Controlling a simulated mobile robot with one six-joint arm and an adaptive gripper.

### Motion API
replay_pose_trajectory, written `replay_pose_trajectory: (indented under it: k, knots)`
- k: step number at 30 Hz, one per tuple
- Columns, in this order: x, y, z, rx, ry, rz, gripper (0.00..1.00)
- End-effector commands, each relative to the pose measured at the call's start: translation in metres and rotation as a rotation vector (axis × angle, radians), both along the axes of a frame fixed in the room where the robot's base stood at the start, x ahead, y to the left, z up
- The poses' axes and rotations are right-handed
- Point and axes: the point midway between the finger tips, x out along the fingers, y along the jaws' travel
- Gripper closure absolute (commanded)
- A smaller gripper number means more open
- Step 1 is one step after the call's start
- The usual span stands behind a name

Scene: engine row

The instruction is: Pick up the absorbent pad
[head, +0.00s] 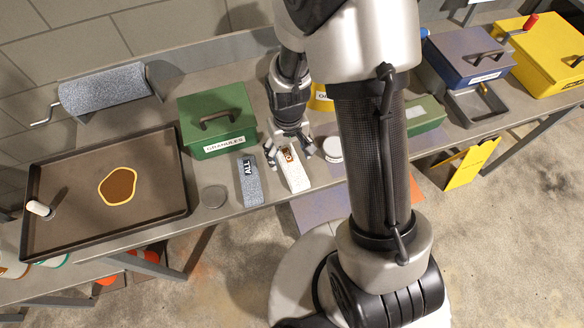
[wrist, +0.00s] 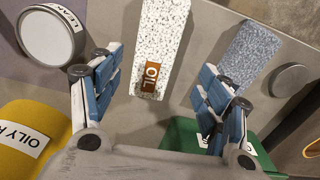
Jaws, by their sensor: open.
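Two block-shaped pads lie side by side on the bench. The white speckled pad (head: 297,179) has a brown label reading OIL, and it also shows in the wrist view (wrist: 166,35). The grey-blue speckled pad (head: 251,190) is labelled ALL, and it shows at the right in the wrist view (wrist: 248,55). My gripper (head: 290,152) is open and empty, just above the white pad's labelled end. In the wrist view its fingers (wrist: 162,70) stand on either side of the white pad, apart from it. The right finger points between the two pads.
A green GRANULES box (head: 215,125) stands behind the pads. A round white-topped tin (head: 333,149) is right of the white pad; a grey disc (head: 214,197) is left of the grey one. A dark tray (head: 60,225) with a brown puddle fills the left bench.

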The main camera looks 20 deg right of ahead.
Motion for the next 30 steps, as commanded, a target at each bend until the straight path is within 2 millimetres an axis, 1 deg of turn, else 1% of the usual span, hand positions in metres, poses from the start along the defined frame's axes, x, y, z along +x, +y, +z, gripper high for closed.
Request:
replay_pose_trajectory:
  k: [1,5,8,13,16,18,24,30]
  knots:
    - [0.0,0.0,-0.005,0.0,0.001,0.0,0.3]
    - [0.0,-0.001,-0.009,0.0,0.0,0.0,0.3]
    - [-0.001,-0.002,-0.017,0.0,0.0,0.0,0.3]
    - [-0.006,-0.009,-0.044,0.0,0.003,-0.002,0.3]
    - [-0.005,-0.008,-0.057,0.001,0.001,-0.001,0.3]
    - [-0.005,-0.008,-0.06,0.001,0.0,0.0,0.3]
    - [-0.004,-0.008,-0.058,0.001,-0.002,0.0,0.31]
    - [-0.004,-0.008,-0.058,0.001,-0.001,0.0,0.44]
